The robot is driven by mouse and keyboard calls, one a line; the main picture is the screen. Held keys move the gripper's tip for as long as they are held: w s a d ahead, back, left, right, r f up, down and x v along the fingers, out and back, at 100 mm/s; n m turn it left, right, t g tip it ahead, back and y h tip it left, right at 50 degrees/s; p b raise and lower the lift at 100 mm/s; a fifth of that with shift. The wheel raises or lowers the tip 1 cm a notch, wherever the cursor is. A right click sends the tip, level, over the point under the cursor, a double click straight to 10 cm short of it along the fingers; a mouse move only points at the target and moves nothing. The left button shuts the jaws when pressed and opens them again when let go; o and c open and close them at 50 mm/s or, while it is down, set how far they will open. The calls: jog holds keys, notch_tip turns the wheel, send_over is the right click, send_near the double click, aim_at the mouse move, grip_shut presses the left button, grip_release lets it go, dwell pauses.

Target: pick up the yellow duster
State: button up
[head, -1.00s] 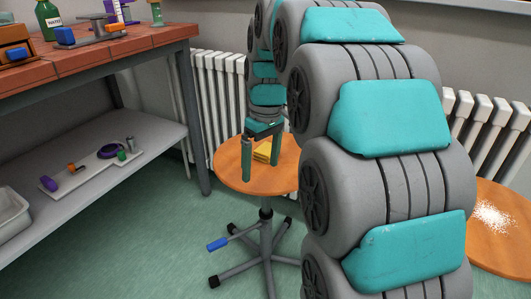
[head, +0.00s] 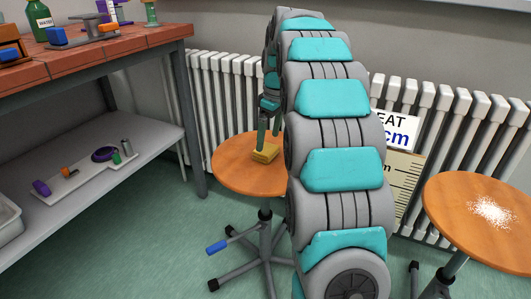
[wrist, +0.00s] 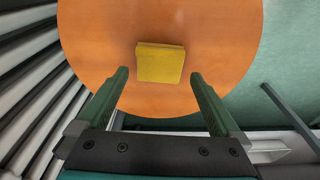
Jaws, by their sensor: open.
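The yellow duster (head: 265,153) is a small block lying flat on the round orange stool seat (head: 232,172), partly behind my arm in the head view. In the wrist view the duster (wrist: 160,63) lies on the stool seat (wrist: 215,45), ahead of and between the two green fingers. My gripper (wrist: 162,82) is open and empty, its fingers spread wider than the duster. In the head view my gripper (head: 268,138) is by the duster, with much of it hidden by my arm. I cannot tell its exact height above the seat.
A second stool (head: 450,215) with white grains (head: 492,212) stands at the right. A white radiator (head: 220,95) runs along the wall behind. A tiled bench (head: 100,58) with a lower shelf (head: 150,145) stands at the left.

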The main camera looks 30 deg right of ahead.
aim_at(266, 148)
jog(key=f, duration=0.2)
jog(key=w+f, duration=0.1)
jog(key=f, duration=0.1)
jog(key=shift+a+f, duration=0.1)
jog(key=shift+a, duration=0.1)
jog(key=shift+s, duration=0.1)
jog(key=c, duration=1)
